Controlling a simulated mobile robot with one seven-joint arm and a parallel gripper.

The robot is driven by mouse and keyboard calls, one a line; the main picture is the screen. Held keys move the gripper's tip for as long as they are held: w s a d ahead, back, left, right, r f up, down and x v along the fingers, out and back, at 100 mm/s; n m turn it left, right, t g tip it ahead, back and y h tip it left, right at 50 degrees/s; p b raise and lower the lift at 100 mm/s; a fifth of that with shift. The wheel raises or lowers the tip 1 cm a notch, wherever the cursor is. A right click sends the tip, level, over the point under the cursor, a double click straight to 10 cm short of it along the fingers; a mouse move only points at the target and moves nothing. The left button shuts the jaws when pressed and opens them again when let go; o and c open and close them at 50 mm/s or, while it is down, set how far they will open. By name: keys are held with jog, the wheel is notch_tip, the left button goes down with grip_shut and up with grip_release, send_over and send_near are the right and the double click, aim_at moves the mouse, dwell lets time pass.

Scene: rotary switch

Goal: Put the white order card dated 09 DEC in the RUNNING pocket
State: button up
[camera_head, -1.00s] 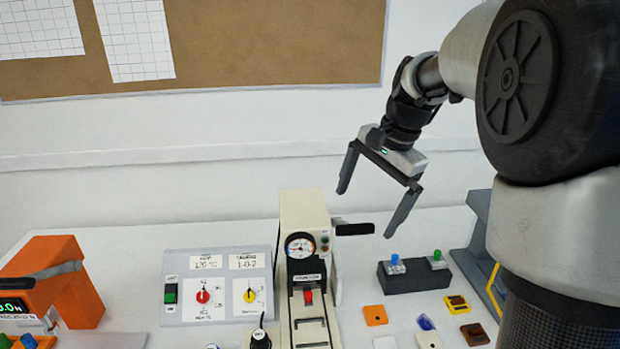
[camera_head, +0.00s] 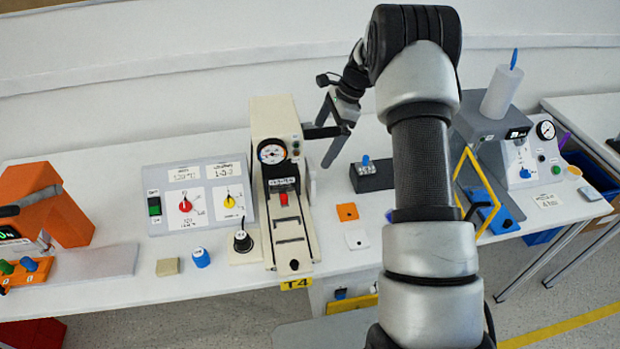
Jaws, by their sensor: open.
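My gripper (camera_head: 323,146) is open and empty. It hangs above the back of the table, just right of the cream press, near the press's black lever. I cannot make out a card dated 09 DEC or a pocket marked RUNNING in this view. A small white piece (camera_head: 356,239) lies on the table right of the press, with no readable writing. A white label or card with tiny writing (camera_head: 548,200) lies at the right end of the table. My arm hides part of the table's middle right.
The cream press (camera_head: 270,115) stands left of my gripper. A grey switch panel (camera_head: 160,215) with red and yellow knobs is left of it. A dark block (camera_head: 370,178) and an orange piece (camera_head: 347,212) lie to the right. A grey machine with a yellow frame (camera_head: 461,180) stands beyond my arm.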

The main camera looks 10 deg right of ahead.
aim_at(313, 166)
jog(key=x, duration=0.3)
jog(key=shift+a+f, duration=0.1)
jog(key=shift+f, duration=0.25)
jog(key=shift+d+p+x, duration=0.15)
jog(key=shift+p+x, duration=0.05)
jog(key=shift+x, duration=1.2)
jog(key=shift+d+p+x, duration=0.15)
jog(key=shift+p+x, duration=0.05)
jog(key=shift+x, duration=1.15)
jog(key=shift+s+f, duration=0.1)
jog(key=shift+f, duration=0.05)
jog(key=c, duration=1.4)
jog(key=shift+c, duration=0.2)
